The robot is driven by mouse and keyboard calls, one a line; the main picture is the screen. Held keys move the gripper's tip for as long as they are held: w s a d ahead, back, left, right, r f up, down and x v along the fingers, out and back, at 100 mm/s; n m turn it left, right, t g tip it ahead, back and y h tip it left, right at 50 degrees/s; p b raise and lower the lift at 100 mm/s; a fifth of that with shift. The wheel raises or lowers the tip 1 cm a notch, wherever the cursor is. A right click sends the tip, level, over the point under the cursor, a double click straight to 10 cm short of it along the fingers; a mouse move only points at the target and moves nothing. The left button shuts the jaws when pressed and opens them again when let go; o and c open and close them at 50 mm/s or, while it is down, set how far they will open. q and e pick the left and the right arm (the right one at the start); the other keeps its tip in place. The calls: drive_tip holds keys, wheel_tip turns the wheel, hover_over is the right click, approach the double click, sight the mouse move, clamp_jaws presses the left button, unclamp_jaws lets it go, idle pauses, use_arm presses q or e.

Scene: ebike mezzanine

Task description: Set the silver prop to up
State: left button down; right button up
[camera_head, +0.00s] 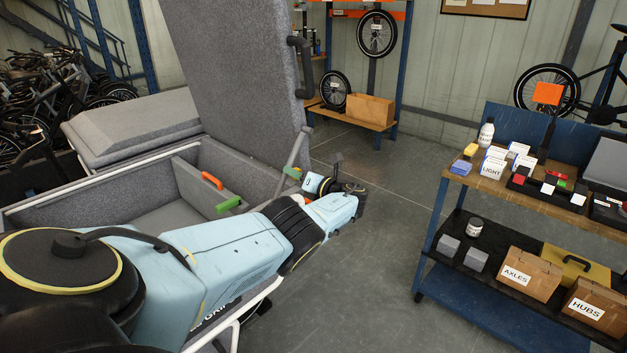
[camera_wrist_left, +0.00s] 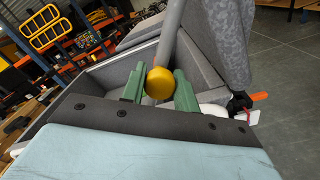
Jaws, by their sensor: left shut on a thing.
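The silver prop (camera_head: 299,149) is a slim grey bar that stands tilted beside the raised grey lid (camera_head: 240,75) of a padded cargo box. In the left wrist view the prop (camera_wrist_left: 170,40) ends in a round yellow knob (camera_wrist_left: 160,84). My left gripper (camera_head: 294,172) is at the lower end of the visible bar, at the box's right side. Its green fingers (camera_wrist_left: 160,88) are shut on the prop, one on each side of the knob. In the head view my wrist hides the rest of the prop. My right gripper is not in view.
An orange handle (camera_head: 212,181) and a green handle (camera_head: 229,203) are at the box's inner divider (camera_head: 190,185). A black handle (camera_head: 300,65) is on the lid's edge. A blue workbench cart (camera_head: 500,310) stands at the right. The floor (camera_head: 370,220) between is clear.

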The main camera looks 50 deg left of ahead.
use_arm(q)
drive_tip(key=shift+f, duration=0.35)
drive_tip(key=shift+w+m, duration=0.1)
drive_tip(key=shift+m, duration=0.2)
drive_tip(key=c, duration=1.1)
unclamp_jaws()
drive_tip(key=shift+w, duration=0.1)
drive_tip(key=shift+o, duration=0.2)
drive_tip(key=shift+r, duration=0.1)
drive_tip(key=w+d+p, duration=0.1)
drive_tip(key=d+p, duration=0.2)
drive_tip(key=d, duration=1)
drive_tip(key=shift+d, duration=0.15)
